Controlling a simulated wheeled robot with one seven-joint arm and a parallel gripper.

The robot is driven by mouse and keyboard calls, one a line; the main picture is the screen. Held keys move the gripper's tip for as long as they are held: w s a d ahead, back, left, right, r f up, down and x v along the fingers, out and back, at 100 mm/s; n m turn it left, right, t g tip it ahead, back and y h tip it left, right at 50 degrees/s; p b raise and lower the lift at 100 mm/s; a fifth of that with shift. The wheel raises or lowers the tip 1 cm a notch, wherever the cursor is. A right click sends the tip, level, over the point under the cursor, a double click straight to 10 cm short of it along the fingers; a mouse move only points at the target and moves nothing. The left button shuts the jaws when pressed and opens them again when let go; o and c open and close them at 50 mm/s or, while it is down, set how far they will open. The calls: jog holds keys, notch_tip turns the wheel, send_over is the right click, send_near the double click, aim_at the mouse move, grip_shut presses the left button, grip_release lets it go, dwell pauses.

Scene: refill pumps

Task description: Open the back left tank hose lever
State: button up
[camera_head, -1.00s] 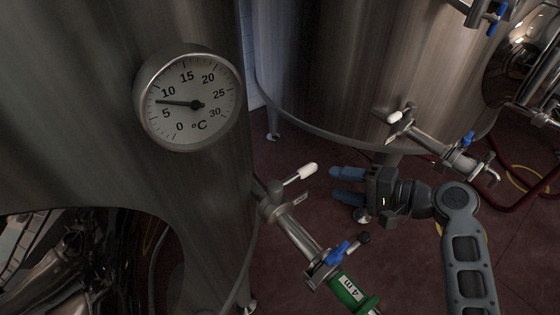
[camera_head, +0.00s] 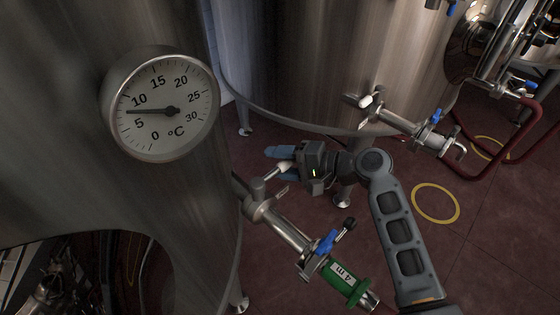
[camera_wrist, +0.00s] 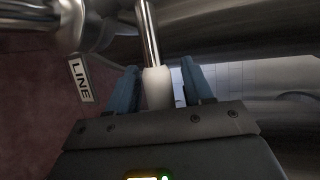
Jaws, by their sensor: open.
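The hose lever (camera_head: 270,176) is a short metal rod on the valve of the near left tank's outlet pipe. Its white grip shows in the wrist view (camera_wrist: 157,88), between the two blue fingers. My gripper (camera_head: 282,162) is open, with its fingers on either side of the white grip; a gap shows beside the right finger. In the head view the fingers and palm hide much of the grip. The outlet pipe (camera_head: 287,230) runs from the tank to a green hose coupling (camera_head: 340,280) marked "4 m".
The near tank (camera_head: 60,200) carries a round temperature gauge (camera_head: 163,108). A second tank (camera_head: 310,60) stands behind, with a similar white-handled valve (camera_head: 366,100). A blue clamp handle (camera_head: 325,243) sits on the near pipe. A red hose (camera_head: 510,160) lies right.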

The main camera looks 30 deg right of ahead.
jog(key=shift+c, duration=0.3)
grip_shut()
dwell(0.3)
